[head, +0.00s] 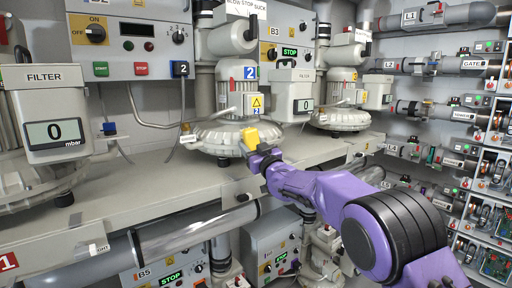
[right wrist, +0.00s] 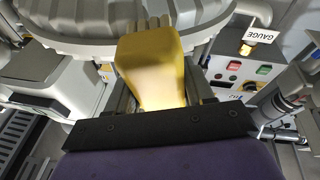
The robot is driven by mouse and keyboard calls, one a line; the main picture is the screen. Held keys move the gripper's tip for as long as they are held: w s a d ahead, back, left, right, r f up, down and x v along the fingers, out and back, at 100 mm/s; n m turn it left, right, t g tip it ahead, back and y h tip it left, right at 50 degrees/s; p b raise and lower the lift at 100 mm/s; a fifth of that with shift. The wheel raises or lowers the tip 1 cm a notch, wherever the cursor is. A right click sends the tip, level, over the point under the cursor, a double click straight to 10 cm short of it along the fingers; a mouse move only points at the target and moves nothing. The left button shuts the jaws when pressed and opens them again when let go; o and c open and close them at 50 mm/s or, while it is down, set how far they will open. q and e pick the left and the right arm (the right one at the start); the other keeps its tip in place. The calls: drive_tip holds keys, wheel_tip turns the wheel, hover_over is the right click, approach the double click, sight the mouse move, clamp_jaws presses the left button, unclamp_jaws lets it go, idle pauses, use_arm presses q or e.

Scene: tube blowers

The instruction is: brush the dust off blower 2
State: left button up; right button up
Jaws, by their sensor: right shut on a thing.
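Blower 2 (head: 230,134) stands on the bench in the middle of the head view, a grey ribbed round housing with a motor bearing a blue 2 label. My right gripper (head: 261,156) is at the front right of this housing, shut on a yellow brush (head: 250,138). In the right wrist view the brush (right wrist: 150,72) points up the picture, its bristles overlapping the rim of the ribbed housing (right wrist: 85,28). I cannot tell whether they touch it. No dust can be made out. My left gripper is not in view.
A blower with a filter box (head: 50,105) reading 0 mbar stands at the left. Another blower (head: 340,116) stands to the right of blower 2. The bench front (head: 130,205) runs below, with a metal pipe (head: 175,240) under it. Pipes and racks line the right wall.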

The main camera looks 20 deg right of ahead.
drive_tip(key=shift+d, duration=0.1)
drive_tip(key=shift+s+d+f+b, duration=0.15)
drive_tip(key=shift+s+b, duration=0.1)
drive_tip(key=shift+b, duration=0.15)
drive_tip(key=s+b, duration=0.2)
drive_tip(key=s, duration=0.1)
drive_tip(key=s+b, duration=0.1)
drive_tip(key=s, duration=0.1)
drive_tip(key=shift+d, duration=0.25)
drive_tip(key=shift+s+d, duration=0.1)
drive_tip(key=shift+s, duration=0.15)
